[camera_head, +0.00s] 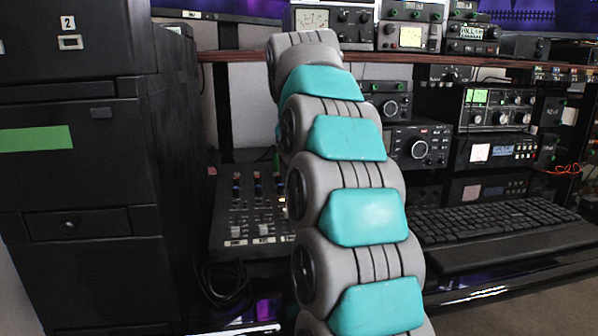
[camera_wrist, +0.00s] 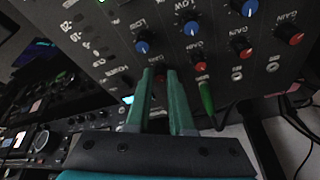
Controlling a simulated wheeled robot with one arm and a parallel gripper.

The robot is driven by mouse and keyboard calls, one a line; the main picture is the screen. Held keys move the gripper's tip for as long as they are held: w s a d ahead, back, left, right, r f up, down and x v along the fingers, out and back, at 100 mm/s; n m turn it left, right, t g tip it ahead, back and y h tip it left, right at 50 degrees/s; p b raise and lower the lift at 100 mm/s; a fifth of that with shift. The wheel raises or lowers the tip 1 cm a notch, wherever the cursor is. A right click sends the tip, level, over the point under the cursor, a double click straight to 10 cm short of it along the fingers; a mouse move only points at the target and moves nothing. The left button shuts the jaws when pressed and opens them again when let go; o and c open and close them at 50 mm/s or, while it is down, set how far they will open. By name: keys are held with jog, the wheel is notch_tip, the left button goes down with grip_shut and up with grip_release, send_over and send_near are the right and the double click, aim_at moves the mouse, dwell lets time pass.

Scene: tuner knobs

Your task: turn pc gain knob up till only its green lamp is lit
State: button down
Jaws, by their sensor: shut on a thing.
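The black mixer panel (camera_wrist: 115,35) fills the top of the wrist view, with blue knobs marked LOW and red knobs marked GAIN. My gripper (camera_wrist: 161,72), with two green fingers, is shut around a small knob (camera_wrist: 160,73) at the panel's lower edge; the fingers hide most of it. I cannot read which channel it belongs to. No lit gain lamp can be made out. In the head view the mixer (camera_head: 232,225) lies behind my arm, which hides its right part and my gripper.
A red knob (camera_wrist: 198,68) and a green plug-like thing (camera_wrist: 207,97) are close right of my fingers. A blue knob (camera_wrist: 142,47) is just above them. A black computer tower (camera_head: 80,190) stands left of the mixer, a keyboard (camera_head: 500,222) to its right.

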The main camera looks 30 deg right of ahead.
jog(key=c, duration=0.8)
grip_release()
jog(key=shift+r, duration=0.1)
jog(key=p+v, duration=0.2)
jog(key=v, duration=0.5)
jog(key=shift+s+r, duration=0.2)
jog(key=shift+r, duration=0.05)
jog(key=shift+s+a, duration=0.1)
jog(key=shift+a, duration=0.05)
